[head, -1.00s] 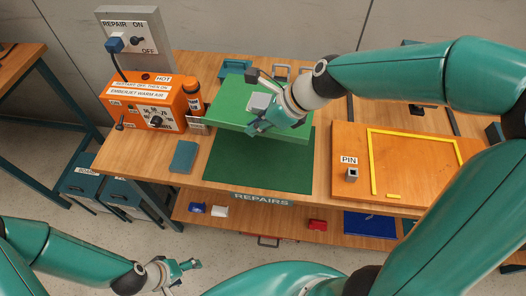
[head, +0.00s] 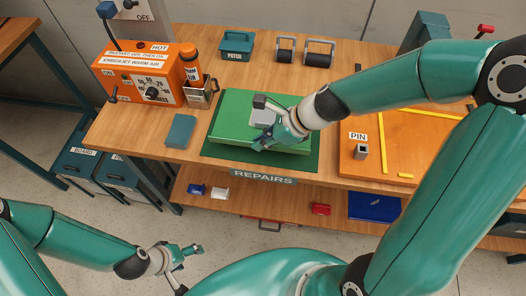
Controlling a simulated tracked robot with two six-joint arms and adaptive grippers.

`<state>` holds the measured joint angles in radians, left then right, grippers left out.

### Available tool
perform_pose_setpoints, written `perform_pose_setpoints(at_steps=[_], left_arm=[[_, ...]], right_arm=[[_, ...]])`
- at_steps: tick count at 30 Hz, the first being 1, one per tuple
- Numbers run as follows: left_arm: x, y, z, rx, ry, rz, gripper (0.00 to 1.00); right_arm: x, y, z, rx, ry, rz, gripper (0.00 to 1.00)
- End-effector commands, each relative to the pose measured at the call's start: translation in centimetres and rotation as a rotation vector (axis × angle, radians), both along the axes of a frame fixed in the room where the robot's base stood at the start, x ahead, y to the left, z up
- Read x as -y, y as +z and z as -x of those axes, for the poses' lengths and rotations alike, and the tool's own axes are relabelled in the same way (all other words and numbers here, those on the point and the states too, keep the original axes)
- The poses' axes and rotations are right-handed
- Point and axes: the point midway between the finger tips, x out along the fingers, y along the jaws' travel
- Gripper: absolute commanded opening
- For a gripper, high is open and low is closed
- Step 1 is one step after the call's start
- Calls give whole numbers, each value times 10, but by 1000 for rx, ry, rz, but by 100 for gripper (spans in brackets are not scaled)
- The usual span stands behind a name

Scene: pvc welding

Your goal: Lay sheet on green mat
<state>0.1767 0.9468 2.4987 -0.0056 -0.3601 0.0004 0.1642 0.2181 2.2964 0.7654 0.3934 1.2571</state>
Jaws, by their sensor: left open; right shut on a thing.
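The bright green sheet (head: 232,122) is over the dark green mat (head: 306,162) and covers most of it. A dark border of mat shows along the front and right edges. The sheet appears nearly flat; I cannot tell whether it touches the mat or hovers just above. My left gripper (head: 192,252) is open and empty, low in front of the bench, well away from the mat.
An orange warm-air box (head: 136,78) and an orange-black tool in a holder (head: 192,72) stand left of the mat. A teal pad (head: 180,131) lies nearby. Behind are a patch box (head: 237,44) and rollers (head: 318,50). A wooden board (head: 385,140) with a pin block (head: 361,152) lies right.

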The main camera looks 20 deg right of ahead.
Motion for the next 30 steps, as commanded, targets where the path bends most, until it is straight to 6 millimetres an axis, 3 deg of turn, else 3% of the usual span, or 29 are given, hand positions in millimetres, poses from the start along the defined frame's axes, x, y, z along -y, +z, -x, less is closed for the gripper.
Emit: perform_pose_setpoints(at_steps=[9, 20, 21, 24, 30], left_arm=[[0, -25, 0, 0, 0, 0, 71], [0, -26, 0, 0, 0, 0, 71], [0, -25, 0, 0, 0, 0, 71], [0, -25, 0, 0, 0, 0, 71], [0, -25, 0, 0, 0, 0, 71]], right_arm=[[0, -41, 0, -2, 0, 0, 0], [0, -43, 0, 0, 2, 2, 0], [0, -43, 0, -1, 1, 1, 14], [0, -42, 0, -1, 1, 1, 31], [0, -42, 0, -1, 1, 1, 33]])
